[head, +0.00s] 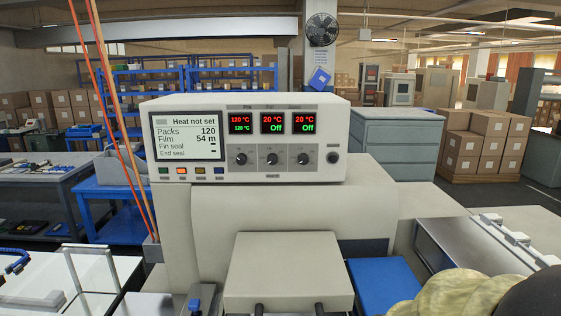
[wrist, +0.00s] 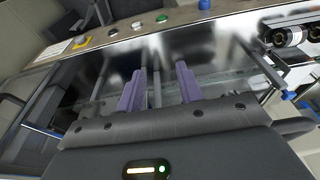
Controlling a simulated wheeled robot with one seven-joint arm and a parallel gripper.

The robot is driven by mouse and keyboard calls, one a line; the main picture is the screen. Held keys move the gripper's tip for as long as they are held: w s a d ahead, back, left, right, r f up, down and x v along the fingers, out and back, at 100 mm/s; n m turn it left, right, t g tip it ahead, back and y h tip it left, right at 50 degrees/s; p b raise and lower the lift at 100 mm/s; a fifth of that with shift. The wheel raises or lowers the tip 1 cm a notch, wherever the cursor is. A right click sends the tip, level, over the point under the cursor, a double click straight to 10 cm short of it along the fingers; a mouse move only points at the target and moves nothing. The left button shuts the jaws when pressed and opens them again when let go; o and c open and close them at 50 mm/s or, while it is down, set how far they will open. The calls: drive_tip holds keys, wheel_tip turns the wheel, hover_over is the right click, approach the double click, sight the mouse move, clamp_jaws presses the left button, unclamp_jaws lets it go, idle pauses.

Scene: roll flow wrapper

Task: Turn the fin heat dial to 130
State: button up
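The control panel (head: 248,138) on the wrapper has three black dials in a row under three red displays. The left dial (head: 241,158) is under a display (head: 242,122) reading 120 °C over a green line that looks like 120 °C. The middle dial (head: 272,158) and right dial (head: 303,158) are under displays reading 20 °C and Off.
A black knob (head: 333,158) sits right of the dials. In the wrist view, a metal edge with coloured buttons (wrist: 137,26) lies beyond the fingers.

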drive_tip(key=shift+s+a, duration=0.15)
drive_tip(key=shift+o, duration=1.1)
drive_tip(key=shift+s, duration=0.25)
drive_tip(key=shift+o, duration=0.5)
drive_tip(key=shift+r, duration=0.3)
drive_tip(key=w+a+r+n+t+p, duration=0.2)
drive_tip(key=w+r, duration=0.3)
drive_tip(key=w, duration=0.1)
drive_tip(key=w+a+r+n+t+y+p, duration=0.1)
drive_tip(key=w+a+r+t+p, duration=0.2)
drive_tip(key=w+r, duration=0.2)
drive_tip(key=w+a+r+n+t+p, duration=0.2)
drive_tip(key=w+r, duration=0.3)
drive_tip(key=w, duration=0.3)
drive_tip(key=shift+w+a+r+n+t, duration=0.1)
drive_tip(key=shift+w+a+n+t, duration=0.2)
drive_tip(key=shift+w+a+t, duration=0.1)
drive_tip(key=w+a+r+n+t, duration=0.1)
drive_tip(key=w+a+r+t, duration=0.2)
drive_tip(key=w+r, duration=0.2)
drive_tip(key=w+a+r+n+t+p, duration=0.1)
drive_tip(key=w+a+r+t, duration=0.3)
drive_tip(key=r, duration=0.4)
drive_tip(key=shift+w+r+n+t, duration=0.3)
drive_tip(key=shift+w+r+n, duration=0.05)
drive_tip(key=shift+w+n, duration=0.35)
drive_tip(key=shift+y, duration=0.3)
